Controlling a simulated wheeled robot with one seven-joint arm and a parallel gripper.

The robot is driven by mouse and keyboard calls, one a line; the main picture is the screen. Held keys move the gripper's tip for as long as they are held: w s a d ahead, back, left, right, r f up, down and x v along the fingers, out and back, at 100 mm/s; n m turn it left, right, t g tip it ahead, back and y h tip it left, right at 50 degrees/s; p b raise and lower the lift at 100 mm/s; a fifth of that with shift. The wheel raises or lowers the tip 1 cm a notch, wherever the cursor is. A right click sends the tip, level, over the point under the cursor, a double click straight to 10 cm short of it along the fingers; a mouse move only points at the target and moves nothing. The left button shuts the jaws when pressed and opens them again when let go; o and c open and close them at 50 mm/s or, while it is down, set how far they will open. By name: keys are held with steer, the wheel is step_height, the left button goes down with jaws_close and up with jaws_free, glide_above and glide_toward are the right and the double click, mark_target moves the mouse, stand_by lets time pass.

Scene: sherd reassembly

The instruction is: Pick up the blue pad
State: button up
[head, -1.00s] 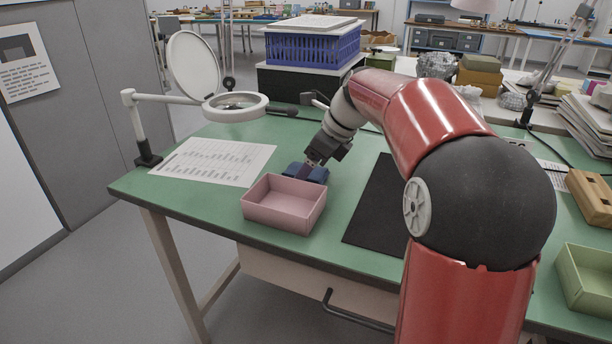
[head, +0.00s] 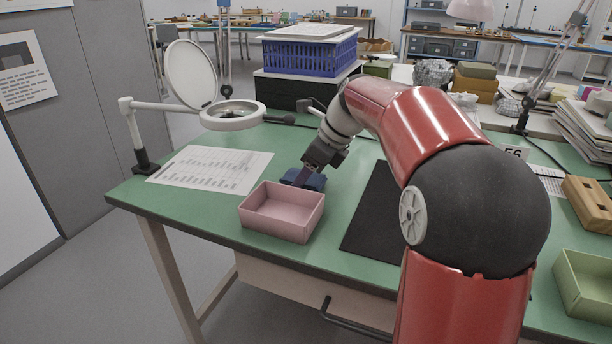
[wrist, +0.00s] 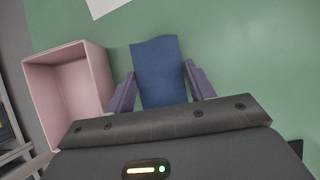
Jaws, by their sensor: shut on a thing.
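The blue pad (head: 314,183) is behind the pink box on the green table. In the wrist view the pad (wrist: 157,70) lies between the two purple-grey fingers, its far end reaching out past their tips. My gripper (head: 302,177) points down at the pad in the head view, and the wrist view shows its fingers (wrist: 160,82) along the pad's two sides, shut on it. The near end of the pad is hidden behind the gripper body. I cannot tell whether the pad is clear of the table.
The empty pink box (head: 281,222) stands close to the pad, on the left in the wrist view (wrist: 68,88). A dark mat (head: 370,225) lies to the right. A printed sheet (head: 210,168) and a magnifier lamp (head: 233,113) are at the left. A green box (head: 585,283) stands far right.

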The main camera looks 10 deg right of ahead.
mark_target(296, 175)
steer(key=shift+r, duration=0.45)
step_height(296, 175, up, 2)
steer(key=shift+r+p, duration=0.1)
steer(key=shift+p, duration=0.2)
steer(key=s+d, duration=0.3)
steer(key=d, duration=0.2)
steer(key=s+d, duration=0.4)
steer(key=s+d+b, duration=0.1)
steer(key=s+d, duration=0.2)
steer(key=d, duration=0.2)
steer(key=shift+s+d, duration=0.3)
steer(key=shift+d, duration=0.05)
steer(key=o, duration=0.5)
steer(key=c, duration=0.4)
steer(key=shift+o, duration=0.2)
